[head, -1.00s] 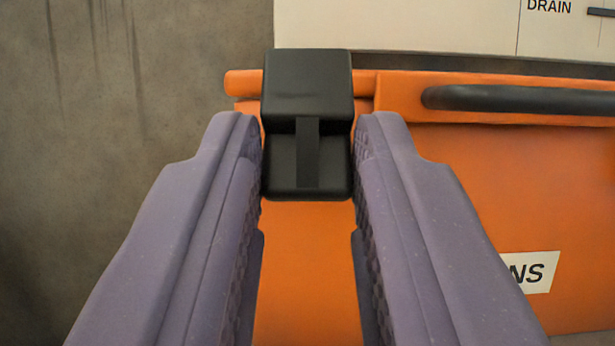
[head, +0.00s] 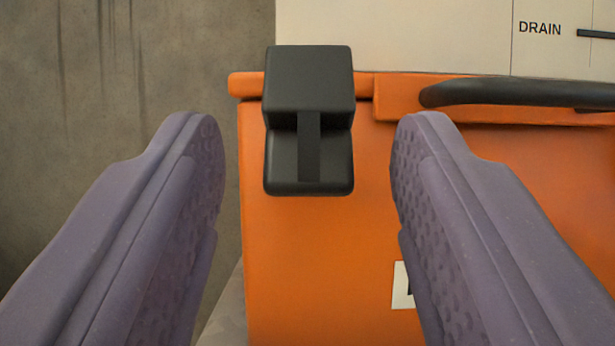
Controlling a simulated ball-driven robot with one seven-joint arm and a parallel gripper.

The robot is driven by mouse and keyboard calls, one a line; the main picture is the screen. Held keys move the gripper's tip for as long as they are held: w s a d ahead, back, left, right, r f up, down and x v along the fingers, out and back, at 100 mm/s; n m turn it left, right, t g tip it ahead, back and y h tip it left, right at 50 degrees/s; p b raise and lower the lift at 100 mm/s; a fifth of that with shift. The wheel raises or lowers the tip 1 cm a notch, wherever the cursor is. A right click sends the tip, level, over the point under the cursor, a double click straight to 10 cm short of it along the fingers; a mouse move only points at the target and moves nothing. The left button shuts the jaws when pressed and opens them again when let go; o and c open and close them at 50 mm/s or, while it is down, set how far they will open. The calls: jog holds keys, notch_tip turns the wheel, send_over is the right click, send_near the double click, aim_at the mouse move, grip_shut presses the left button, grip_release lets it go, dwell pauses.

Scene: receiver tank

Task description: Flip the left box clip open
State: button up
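The black box clip (head: 308,160) sits at the upper left of the orange box (head: 310,260), its broad upper block over the lid edge and its lower part against the front face. My gripper (head: 306,120) is open, with one purple finger to the left of the clip and one to the right. Clear gaps show between both fingers and the clip, and nothing is between the fingertips except the clip beyond or level with them. The box's lower right is partly hidden by the right finger.
A dark handle (head: 520,94) runs along the box's upper right. A pale panel marked DRAIN (head: 400,35) stands behind the box. A stained grey wall or floor surface (head: 90,90) lies at the left. A white label (head: 402,286) is mostly hidden by the right finger.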

jog(key=shift+s, duration=0.1)
jog(key=p+v, duration=0.1)
jog(key=v, duration=0.6)
jog(key=shift+s+f, duration=0.25)
